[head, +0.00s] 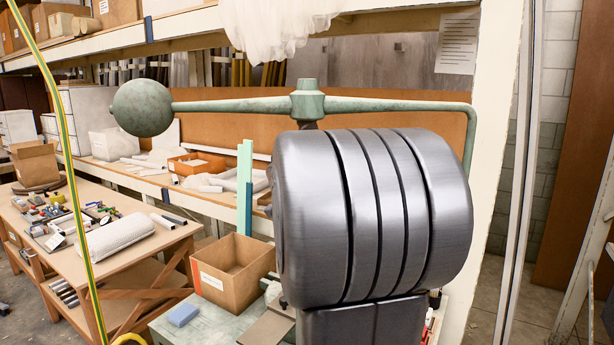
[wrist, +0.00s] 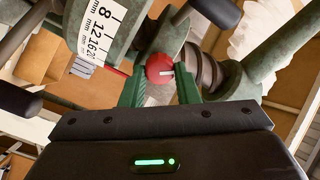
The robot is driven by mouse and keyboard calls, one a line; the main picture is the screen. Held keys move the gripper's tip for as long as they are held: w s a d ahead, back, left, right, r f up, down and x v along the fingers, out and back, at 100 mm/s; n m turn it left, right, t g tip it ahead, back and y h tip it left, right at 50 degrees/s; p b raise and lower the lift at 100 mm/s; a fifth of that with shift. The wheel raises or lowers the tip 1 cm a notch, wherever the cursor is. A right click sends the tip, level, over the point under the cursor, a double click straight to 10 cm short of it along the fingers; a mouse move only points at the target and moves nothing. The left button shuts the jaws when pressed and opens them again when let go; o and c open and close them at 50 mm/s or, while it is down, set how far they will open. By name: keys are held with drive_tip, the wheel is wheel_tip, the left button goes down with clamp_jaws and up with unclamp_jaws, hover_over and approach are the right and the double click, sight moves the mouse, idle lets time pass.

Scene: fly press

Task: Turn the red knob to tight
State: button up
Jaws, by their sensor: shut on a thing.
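The red knob (wrist: 159,67) shows in the middle of the wrist view, on the green body of the fly press (wrist: 137,20). A short white mark on the knob's face points to the right in the picture. My gripper (wrist: 160,84) has its two green fingers on either side of the knob and is shut on it. In the head view the press's green cross arm (head: 240,104) with its ball weight (head: 142,107) shows. The knob, the gripper and most of the press are hidden there behind my own arm.
A white scale (wrist: 98,32) marked in mm sits left of the knob. Dark handles (wrist: 20,100) show nearby. In the head view, a cardboard box (head: 233,275) and a blue block (head: 183,314) are left of the press. A wooden workbench (head: 125,250) stands further left.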

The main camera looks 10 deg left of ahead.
drive_tip(key=shift+f+m+b, duration=0.2)
drive_tip(key=shift+m+b, duration=0.4)
drive_tip(key=shift+m, duration=3.1)
drive_tip(key=o, duration=1)
drive_tip(key=shift+c, duration=0.2)
drive_tip(key=s+d+p, duration=0.1)
drive_tip(key=s+d, duration=0.1)
drive_tip(key=s, duration=1.1)
drive_tip(key=shift+s, duration=0.35)
